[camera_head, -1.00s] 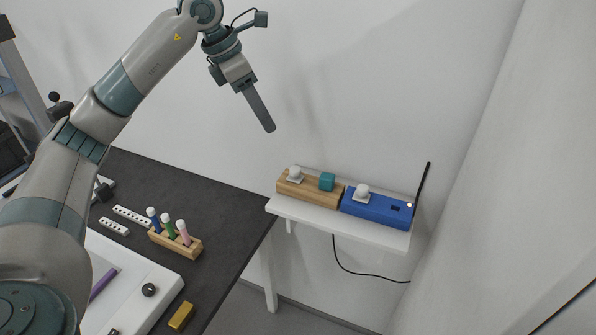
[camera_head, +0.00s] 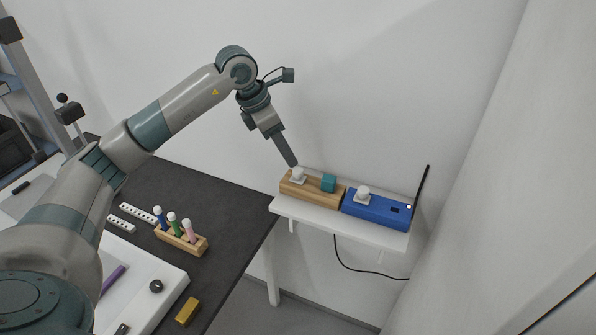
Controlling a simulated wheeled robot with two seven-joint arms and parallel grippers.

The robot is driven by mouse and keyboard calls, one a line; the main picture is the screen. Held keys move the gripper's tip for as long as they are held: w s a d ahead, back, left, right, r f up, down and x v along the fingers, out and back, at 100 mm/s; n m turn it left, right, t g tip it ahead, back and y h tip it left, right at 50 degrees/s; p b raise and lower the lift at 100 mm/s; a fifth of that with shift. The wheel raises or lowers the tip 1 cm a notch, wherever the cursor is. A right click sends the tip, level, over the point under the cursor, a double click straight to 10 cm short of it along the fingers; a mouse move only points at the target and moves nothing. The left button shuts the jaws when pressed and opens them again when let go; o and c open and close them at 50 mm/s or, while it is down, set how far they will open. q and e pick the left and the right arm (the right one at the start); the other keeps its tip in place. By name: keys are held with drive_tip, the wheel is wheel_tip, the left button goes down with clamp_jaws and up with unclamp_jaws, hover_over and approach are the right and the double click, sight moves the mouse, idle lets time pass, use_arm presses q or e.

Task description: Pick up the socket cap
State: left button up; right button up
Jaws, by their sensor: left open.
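Two white caps with round knobs on square bases are in view; I cannot tell which is the socket cap. One white cap (camera_head: 298,175) sits on the left part of a wooden block (camera_head: 325,197) on the wall shelf. The other white cap (camera_head: 363,194) sits on a blue box (camera_head: 377,211), left of its dark socket (camera_head: 395,210). My left gripper (camera_head: 291,162) points down, its tip just above and left of the cap on the wooden block in the picture. It is open, one finger hiding the other, with nothing seen in it. My right gripper is not in view.
A teal cube (camera_head: 328,183) sits on the wooden block beside the cap. A black antenna (camera_head: 421,193) rises at the blue box's right end. The white shelf (camera_head: 340,221) stands against the wall. A pen holder (camera_head: 180,238) is on the dark table (camera_head: 235,215).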

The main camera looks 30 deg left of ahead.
sight(298, 170)
use_arm(q)
drive_tip(key=shift+x, duration=0.85)
drive_tip(key=shift+w+d+f+p, duration=0.2)
drive_tip(key=shift+f+p, duration=0.25)
drive_tip(key=shift+p, duration=0.3)
drive_tip(key=p+x, duration=0.1)
drive_tip(key=x, duration=0.2)
drive_tip(key=shift+p, duration=0.35)
drive_tip(key=shift+w+d+f, duration=0.1)
drive_tip(key=shift+d+f, duration=0.05)
drive_tip(key=shift+f, duration=0.45)
drive_tip(key=c, duration=1.1)
